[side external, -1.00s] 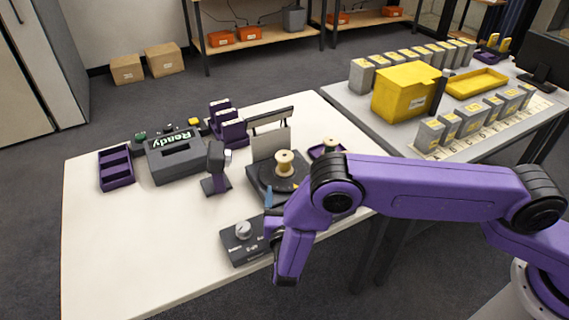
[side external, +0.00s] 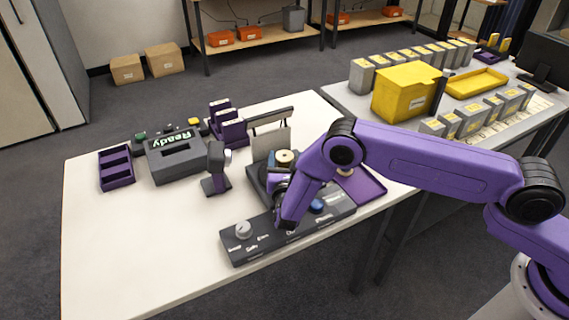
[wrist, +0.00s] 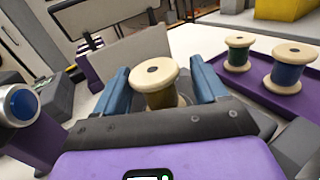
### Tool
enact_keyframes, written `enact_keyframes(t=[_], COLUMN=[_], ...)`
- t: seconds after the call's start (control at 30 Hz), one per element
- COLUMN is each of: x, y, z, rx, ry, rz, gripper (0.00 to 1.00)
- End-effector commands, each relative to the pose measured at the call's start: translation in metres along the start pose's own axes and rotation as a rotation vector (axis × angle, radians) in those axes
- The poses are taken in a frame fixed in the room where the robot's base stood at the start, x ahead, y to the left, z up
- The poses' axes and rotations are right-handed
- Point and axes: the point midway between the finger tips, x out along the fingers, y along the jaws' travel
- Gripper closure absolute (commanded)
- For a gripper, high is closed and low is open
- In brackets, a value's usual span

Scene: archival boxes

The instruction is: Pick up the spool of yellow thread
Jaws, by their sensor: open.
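A wooden spool with olive-yellow thread (wrist: 160,97) stands upright between my gripper's blue fingers in the wrist view. Its pale top (side external: 284,156) shows on the dark turntable device in the side external view; my arm hides its lower part. My gripper (wrist: 159,84) is open, with one finger on each side of the spool. Whether either finger touches it, I cannot tell. In the side external view my fingers are mostly hidden by my wrist.
A purple tray (wrist: 222,84) to the right holds a green spool (wrist: 238,50) and a blue spool (wrist: 289,68). An upright panel (side external: 270,120) stands behind the turntable. A control panel with knobs (side external: 243,240) lies in front. A dark scanner-like stand (side external: 215,170) is at left.

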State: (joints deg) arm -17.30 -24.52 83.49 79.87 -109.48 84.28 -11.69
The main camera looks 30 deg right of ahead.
Motion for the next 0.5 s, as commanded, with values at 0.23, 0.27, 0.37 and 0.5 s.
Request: enact_keyframes(t=[0.23,0.27,0.37,0.5], x=[0.0089,0.0088,0.0087,0.0085], y=[0.0002,0.0002,0.0002,0.0002], z=[0.0000,-0.0001,0.0000,-0.0001], rx=[0.000,0.000,0.000,0.000], ry=[0.000,0.000,0.000,0.000], rz=[0.001,0.001,0.001,0.001], gripper=[0.28,0.28,0.35,0.74])
